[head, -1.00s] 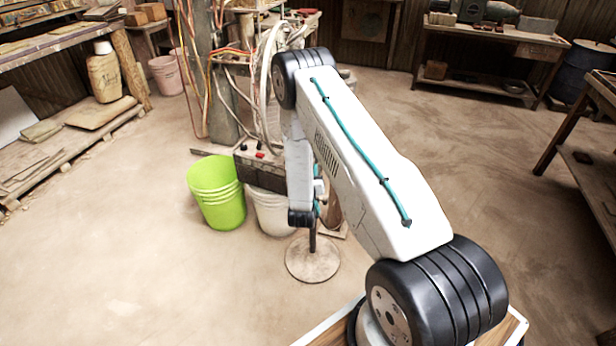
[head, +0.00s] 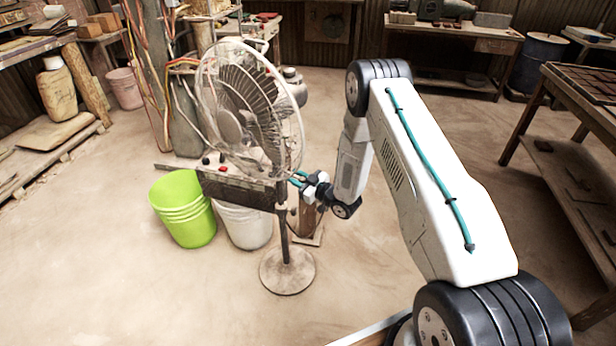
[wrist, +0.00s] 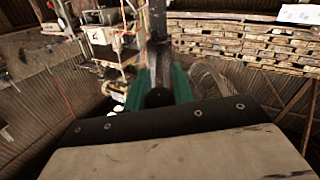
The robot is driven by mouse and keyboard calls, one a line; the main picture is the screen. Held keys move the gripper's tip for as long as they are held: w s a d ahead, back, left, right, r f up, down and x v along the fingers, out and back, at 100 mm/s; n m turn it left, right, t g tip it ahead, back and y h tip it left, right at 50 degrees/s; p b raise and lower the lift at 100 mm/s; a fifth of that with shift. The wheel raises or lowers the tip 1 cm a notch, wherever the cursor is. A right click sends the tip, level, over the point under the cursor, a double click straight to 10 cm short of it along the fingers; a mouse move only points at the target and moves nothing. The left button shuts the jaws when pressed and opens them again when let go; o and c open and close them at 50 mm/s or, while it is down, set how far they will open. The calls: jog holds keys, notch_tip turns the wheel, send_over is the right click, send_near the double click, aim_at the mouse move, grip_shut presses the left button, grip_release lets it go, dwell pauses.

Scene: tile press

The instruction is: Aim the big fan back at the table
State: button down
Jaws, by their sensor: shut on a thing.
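The big fan (head: 232,90) stands upright in the middle of the head view, its round wire cage seen at an angle and facing left toward the front. Its dark control box (head: 232,186) sits under the cage on a thin pole with a round base (head: 287,271). My gripper (head: 298,179) is at the right end of the box, its teal fingers shut on part of the fan. In the wrist view the teal fingers (wrist: 160,86) flank a dark upright bar (wrist: 158,55). A wooden table (head: 590,85) stands at the right; I cannot tell whether it is the one meant.
A lime-green bucket (head: 182,212) and a white bucket (head: 246,229) stand close left of the fan's pole. Hoses and cables hang by a post (head: 188,120) behind it. A bench (head: 455,32) and a blue barrel (head: 537,62) are at the back. The floor in front is clear.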

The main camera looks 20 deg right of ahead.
jog(key=shift+w+d+r+n+g+y, duration=0.1)
jog(key=shift+w+d+n+g+y, duration=0.4)
jog(key=shift+n+g+y, duration=0.45)
jog(key=shift+w+d+n+g+y, duration=0.35)
jog(key=shift+w+n+g+y, duration=0.2)
jog(key=shift+n+g+y, duration=0.4)
jog(key=shift+w+d+r+n+g+y, duration=0.1)
jog(key=shift+w+d+n+g+y, duration=0.5)
jog(key=shift+g+y, duration=0.4)
jog(key=shift+a, duration=0.15)
jog(key=c, duration=1.2)
grip_release()
jog(key=shift+a, duration=0.15)
jog(key=shift+o, duration=0.2)
jog(key=v, duration=0.8)
jog(key=shift+f, duration=0.2)
